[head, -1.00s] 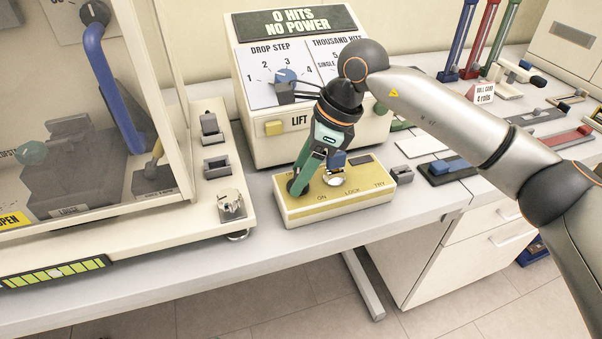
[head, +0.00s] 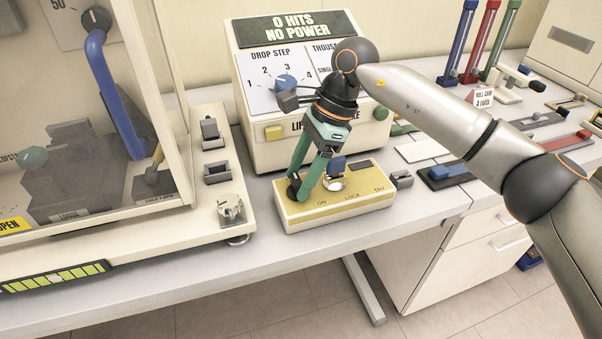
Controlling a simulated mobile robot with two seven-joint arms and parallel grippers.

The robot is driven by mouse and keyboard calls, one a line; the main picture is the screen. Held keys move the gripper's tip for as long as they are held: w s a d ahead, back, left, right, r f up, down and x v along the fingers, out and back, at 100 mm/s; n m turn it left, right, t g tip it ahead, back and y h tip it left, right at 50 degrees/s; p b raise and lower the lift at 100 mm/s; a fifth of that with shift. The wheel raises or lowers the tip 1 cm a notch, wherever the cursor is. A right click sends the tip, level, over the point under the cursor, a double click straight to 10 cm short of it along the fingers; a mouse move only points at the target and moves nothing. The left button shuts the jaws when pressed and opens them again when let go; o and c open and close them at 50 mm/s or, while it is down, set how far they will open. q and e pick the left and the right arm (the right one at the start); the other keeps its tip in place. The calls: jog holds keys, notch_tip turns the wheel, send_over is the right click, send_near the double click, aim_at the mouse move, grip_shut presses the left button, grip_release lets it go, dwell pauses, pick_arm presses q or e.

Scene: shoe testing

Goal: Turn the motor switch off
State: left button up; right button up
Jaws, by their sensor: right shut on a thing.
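A yellow control box (head: 330,207) sits on the bench in front of the cream drop tester (head: 262,155). Its front edge carries the words ON, LOCK and TRY. A blue piece (head: 337,165) stands over a round silver part (head: 334,184) near the middle of the box top. My right gripper (head: 297,188), with green fingers, reaches down to the left end of the box top. It is shut on the motor switch there, which the fingertips almost wholly hide; I cannot read the switch's position. My left gripper is not in view.
The tester's sign (head: 297,24) reads "0 HITS NO POWER". A blue dial (head: 285,83) is on its face. A clear-walled cabinet (head: 70,120) stands close on the left. My right arm crosses over the blue-topped block (head: 449,172) side of the bench.

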jog(key=o, duration=1.4)
jog(key=shift+c, duration=0.2)
jog(key=shift+r, duration=0.1)
jog(key=shift+w+d+r, duration=0.1)
jog(key=shift+d+r, duration=0.05)
jog(key=shift+r, duration=0.2)
jog(key=v, duration=1.1)
jog(key=shift+r, duration=0.25)
jog(key=shift+d, duration=0.15)
